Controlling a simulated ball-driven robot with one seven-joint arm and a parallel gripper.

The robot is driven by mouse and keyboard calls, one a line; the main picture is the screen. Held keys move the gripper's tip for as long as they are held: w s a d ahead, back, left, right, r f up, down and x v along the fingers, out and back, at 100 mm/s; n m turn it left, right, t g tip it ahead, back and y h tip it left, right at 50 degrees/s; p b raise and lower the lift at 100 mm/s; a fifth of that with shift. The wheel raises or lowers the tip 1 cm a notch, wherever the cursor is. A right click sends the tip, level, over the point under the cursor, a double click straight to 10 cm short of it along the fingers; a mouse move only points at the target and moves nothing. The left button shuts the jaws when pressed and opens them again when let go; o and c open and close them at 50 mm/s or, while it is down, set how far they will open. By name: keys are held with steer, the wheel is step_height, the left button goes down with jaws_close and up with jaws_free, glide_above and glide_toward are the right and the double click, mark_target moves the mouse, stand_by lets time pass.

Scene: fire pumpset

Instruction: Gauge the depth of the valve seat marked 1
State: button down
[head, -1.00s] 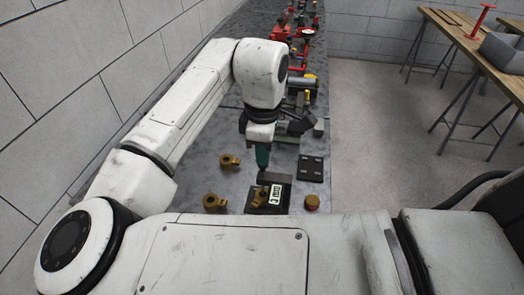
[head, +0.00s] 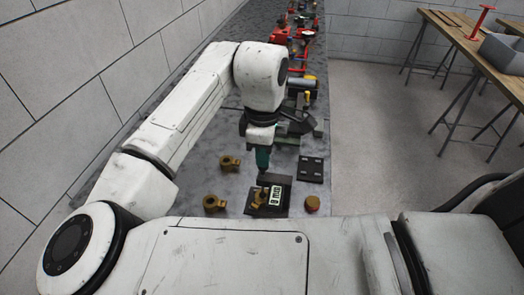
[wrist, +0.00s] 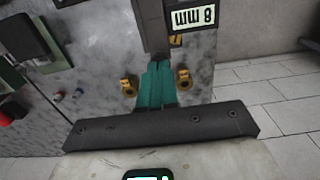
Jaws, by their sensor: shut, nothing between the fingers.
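My gripper (head: 263,158) has teal fingers, which are shut with nothing between them; they also show in the wrist view (wrist: 158,85). The fingers point down at a dark gauge block (head: 276,180) with a pale readout (head: 275,196). In the wrist view the readout (wrist: 193,17) shows "8 mm" upside down. The gauge's dark body (wrist: 152,25) lies just beyond the fingertips; I cannot tell whether they touch. One brass fitting (head: 259,197) is at the gauge. Two others, an upper one (head: 229,162) and a lower one (head: 213,203), stand to the left.
Red pipework (head: 300,40) fills the bench's far end. A wooden table (head: 475,50) stands across open floor.

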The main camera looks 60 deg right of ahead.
step_height(320, 180, up, 7)
steer(key=p, duration=0.7)
steer(key=shift+p, duration=0.3)
stand_by(0.6)
